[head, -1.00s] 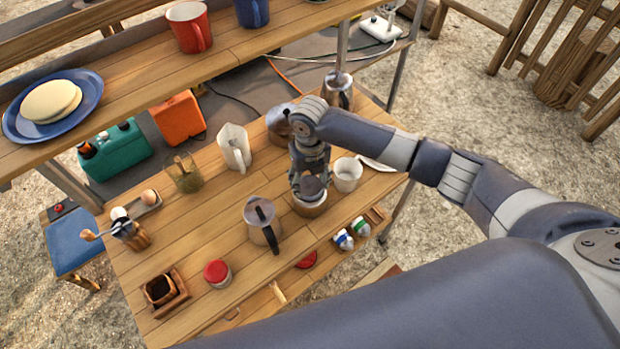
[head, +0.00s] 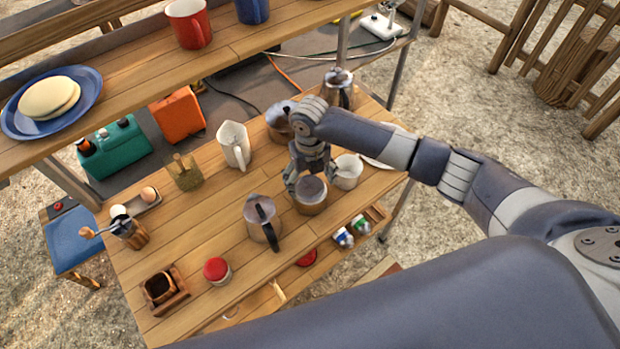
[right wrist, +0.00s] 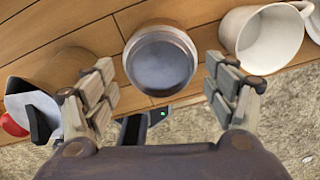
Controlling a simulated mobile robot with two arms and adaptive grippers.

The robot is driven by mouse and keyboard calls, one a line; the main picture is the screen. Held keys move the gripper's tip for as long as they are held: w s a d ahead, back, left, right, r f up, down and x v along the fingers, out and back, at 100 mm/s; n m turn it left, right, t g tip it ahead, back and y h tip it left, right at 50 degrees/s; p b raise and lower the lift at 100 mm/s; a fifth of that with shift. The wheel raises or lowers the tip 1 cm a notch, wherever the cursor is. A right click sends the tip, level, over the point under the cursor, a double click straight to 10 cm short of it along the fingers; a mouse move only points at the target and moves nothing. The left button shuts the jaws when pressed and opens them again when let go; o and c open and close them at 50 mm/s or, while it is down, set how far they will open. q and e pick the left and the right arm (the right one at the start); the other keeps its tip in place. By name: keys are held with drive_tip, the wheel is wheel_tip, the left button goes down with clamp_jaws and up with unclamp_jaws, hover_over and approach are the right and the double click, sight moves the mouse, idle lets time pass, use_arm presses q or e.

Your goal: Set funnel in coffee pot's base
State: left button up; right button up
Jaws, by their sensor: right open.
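A round metal vessel, which looks like the coffee pot's base (head: 311,198), stands upright near the table's front right edge. In the right wrist view the base (right wrist: 160,62) shows its round grey top between my fingers. Whether that top is a seated funnel or the base's own inside, I cannot tell. My right gripper (head: 308,180) is open just above the base; in the right wrist view its fingers (right wrist: 165,92) are spread on both sides, apart from it. The pot's upper part (head: 262,216) with a black handle stands to the left. My left gripper is not in view.
A white mug (head: 348,172) stands close to the right of the base. A red-lidded jar (head: 217,270), a wooden box (head: 163,289), a hand grinder (head: 129,233) and a white pitcher (head: 234,146) stand farther left. A shelf (head: 235,52) overhangs the back.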

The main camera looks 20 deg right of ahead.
wheel_tip(320, 180, up, 12)
idle(0.6)
idle(0.4)
